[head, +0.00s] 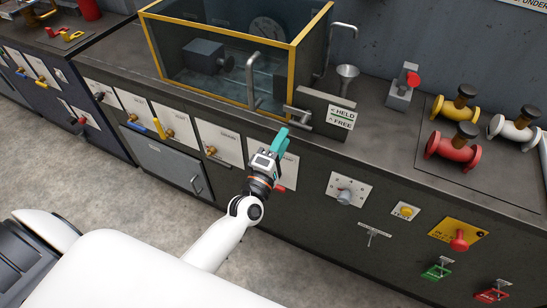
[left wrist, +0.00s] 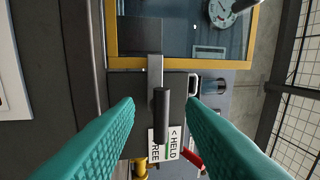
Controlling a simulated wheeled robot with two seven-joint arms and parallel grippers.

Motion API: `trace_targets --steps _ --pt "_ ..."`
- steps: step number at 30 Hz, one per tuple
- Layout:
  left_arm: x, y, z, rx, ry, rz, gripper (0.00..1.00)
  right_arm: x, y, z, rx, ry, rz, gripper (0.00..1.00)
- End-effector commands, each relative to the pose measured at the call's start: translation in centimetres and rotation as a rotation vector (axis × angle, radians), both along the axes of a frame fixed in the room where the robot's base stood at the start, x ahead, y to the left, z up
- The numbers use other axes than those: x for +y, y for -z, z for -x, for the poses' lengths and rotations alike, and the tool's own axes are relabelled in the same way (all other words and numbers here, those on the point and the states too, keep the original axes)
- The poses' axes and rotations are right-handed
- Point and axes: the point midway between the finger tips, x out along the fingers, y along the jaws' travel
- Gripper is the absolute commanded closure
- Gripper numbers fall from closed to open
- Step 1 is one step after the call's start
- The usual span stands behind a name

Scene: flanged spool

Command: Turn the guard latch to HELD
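The guard latch (head: 298,116) sits on a dark block at the right front corner of the yellow-framed guard box (head: 226,100). In the left wrist view it has a grey metal bar and a dark cylindrical handle (left wrist: 161,112). The HELD/FREE label (head: 341,117) is on the block to the right of the latch; its plates (left wrist: 173,143) are partly behind the handle in the wrist view. My left gripper (head: 281,141) is open and empty, just below and left of the latch. In the wrist view its teal fingers (left wrist: 161,104) lie either side of the handle, apart from it.
A bent metal pipe (head: 252,82) rises beside the guard window. A funnel (head: 347,76), a red-knobbed switch (head: 404,86) and coloured flanged spools (head: 453,147) stand on the bench to the right. A knob plate (head: 346,191) and a red button (head: 459,240) are on the front panel.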

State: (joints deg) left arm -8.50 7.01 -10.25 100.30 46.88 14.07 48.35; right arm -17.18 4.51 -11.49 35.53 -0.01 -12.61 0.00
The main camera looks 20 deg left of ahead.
Motion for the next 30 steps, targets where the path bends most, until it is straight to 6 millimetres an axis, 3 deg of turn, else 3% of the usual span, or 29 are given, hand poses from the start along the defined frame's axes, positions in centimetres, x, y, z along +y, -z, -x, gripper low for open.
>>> trace_targets --steps 3,10,27,30 --pt "0.1 0.8 2.5 0.002 0.000 -0.001 0.64 0.0 0.7 0.0 0.000 0.000 0.000 1.00" --pt "0.2 1.1 5.2 0.000 0.000 0.001 0.64 0.0 1.2 0.0 0.000 0.000 0.000 1.00" --pt "0.2 1.1 5.6 0.000 0.000 0.001 0.64 0.0 1.2 0.0 0.000 0.001 0.000 1.00" --pt "0.1 1.9 5.5 0.016 0.001 -0.020 0.64 0.0 1.2 0.0 0.000 0.001 0.000 1.00"
